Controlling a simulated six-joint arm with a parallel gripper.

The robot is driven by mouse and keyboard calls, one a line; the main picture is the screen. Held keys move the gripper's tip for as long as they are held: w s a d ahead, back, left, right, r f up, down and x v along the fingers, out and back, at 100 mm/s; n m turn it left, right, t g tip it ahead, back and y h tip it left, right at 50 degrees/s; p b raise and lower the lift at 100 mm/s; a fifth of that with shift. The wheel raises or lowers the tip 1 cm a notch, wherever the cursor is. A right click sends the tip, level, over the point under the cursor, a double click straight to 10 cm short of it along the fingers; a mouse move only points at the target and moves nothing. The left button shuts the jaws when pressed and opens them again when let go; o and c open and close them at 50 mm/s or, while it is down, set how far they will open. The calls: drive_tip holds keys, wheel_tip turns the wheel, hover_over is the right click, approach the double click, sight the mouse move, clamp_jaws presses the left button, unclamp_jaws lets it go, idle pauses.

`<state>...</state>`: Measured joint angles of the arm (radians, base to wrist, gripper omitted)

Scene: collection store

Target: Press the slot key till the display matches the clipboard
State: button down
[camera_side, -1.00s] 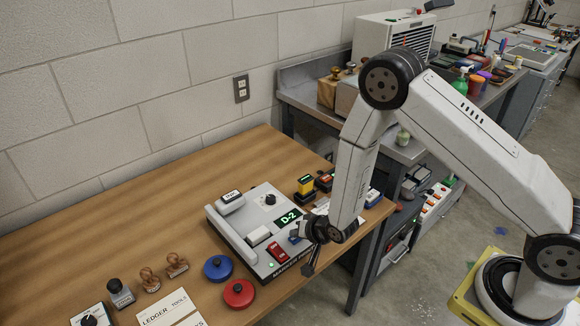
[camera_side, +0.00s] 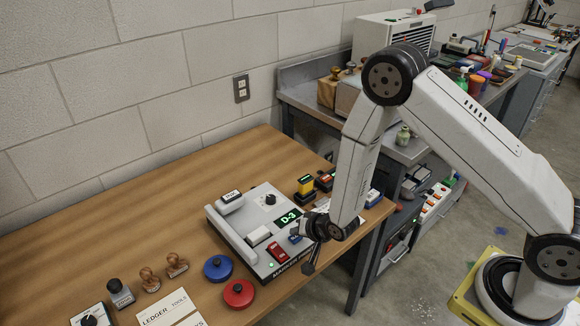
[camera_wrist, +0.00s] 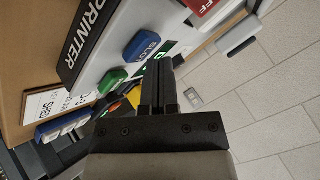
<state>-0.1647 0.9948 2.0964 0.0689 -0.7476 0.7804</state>
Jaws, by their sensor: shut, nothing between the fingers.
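The label printer (camera_side: 238,240) stands on the wooden table, with its lit green display (camera_side: 288,218) reading D-3. The blue slot key (camera_side: 295,238) is on its front right, partly behind my gripper (camera_side: 309,268). In the wrist view the slot key (camera_wrist: 148,43) shows its "SLOT" lettering, next to a green key (camera_wrist: 112,79). My gripper's fingers (camera_wrist: 158,68) are shut and empty, their tips close to the slot key; I cannot tell whether they touch it. A white sheet (camera_wrist: 62,102), probably the clipboard's, shows partly at left; its writing is too small to read surely.
A red key (camera_side: 278,252) sits left of the slot key. Blue (camera_side: 218,267) and red (camera_side: 238,292) round pads lie in front of the printer. Several stamps stand on the table, some behind my gripper near the right edge. The table's back left is clear.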

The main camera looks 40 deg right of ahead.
sight(297, 239)
drive_tip(key=shift+r, duration=0.35)
drive_tip(key=shift+r, duration=0.1)
drive_tip(key=shift+r, duration=2.4)
drive_tip(key=shift+s+d+r, duration=0.15)
drive_tip(key=shift+d+r, duration=0.05)
drive_tip(key=shift+r, duration=0.3)
drive_tip(key=s+d+r+n+g, duration=0.3)
drive_tip(key=s+r, duration=0.3)
drive_tip(key=s, duration=0.2)
drive_tip(key=s+d+r+n+g+h, duration=0.1)
drive_tip(key=s+d+r+n+g, duration=0.2)
drive_tip(key=s+r, duration=0.3)
drive_tip(key=shift+s+n+g, duration=0.3)
drive_tip(key=shift+s+n, duration=0.6)
drive_tip(key=shift+s, duration=0.35)
